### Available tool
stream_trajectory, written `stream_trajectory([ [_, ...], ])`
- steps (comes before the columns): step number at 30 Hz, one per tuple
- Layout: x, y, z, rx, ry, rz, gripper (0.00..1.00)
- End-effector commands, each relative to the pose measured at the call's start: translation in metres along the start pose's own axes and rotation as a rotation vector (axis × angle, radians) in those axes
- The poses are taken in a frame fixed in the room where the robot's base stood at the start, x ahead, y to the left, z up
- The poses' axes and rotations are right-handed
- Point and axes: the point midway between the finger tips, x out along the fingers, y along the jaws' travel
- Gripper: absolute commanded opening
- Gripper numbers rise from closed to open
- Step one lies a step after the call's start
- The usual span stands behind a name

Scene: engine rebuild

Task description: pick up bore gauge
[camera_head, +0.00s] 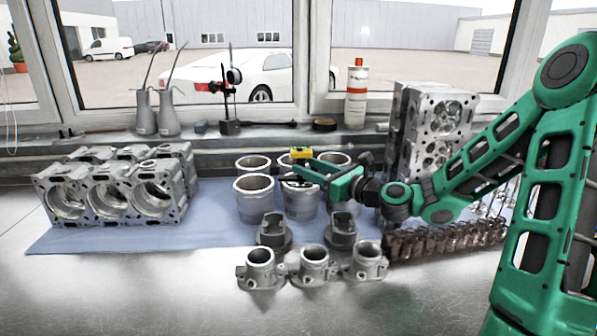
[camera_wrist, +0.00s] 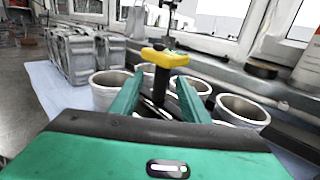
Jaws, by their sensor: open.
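A yellow-topped tool with a dark stem, which looks like the bore gauge (camera_head: 301,152), stands at the cylinder liners in the middle of the bench. In the wrist view its yellow T-shaped top (camera_wrist: 165,57) rises above my gripper (camera_wrist: 157,88), and its black stem lies between the two green fingers. In the head view my gripper (camera_head: 304,174) reaches in from the right over the liners. The jaws are open, with a finger on either side of the stem. Whether either finger touches it cannot be told. The stem's lower end is hidden.
Metal liners (camera_head: 254,200) stand close around the gripper. An engine block (camera_head: 110,200) is at left, a cylinder head (camera_head: 440,125) at right. Small castings (camera_head: 315,262) stand in front. A dial stand (camera_head: 230,127) is on the sill behind.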

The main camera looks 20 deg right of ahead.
Motion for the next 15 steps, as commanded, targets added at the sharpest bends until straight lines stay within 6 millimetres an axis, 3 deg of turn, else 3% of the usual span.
stream_trajectory([
  [3, 0.017, 0.001, 0.0, -0.002, 0.0, 0.003, 0.42],
  [11, 0.034, -0.001, 0.0, 0.0, -0.001, 0.001, 0.42],
  [15, 0.053, -0.003, 0.0, -0.001, -0.001, 0.003, 0.42],
])
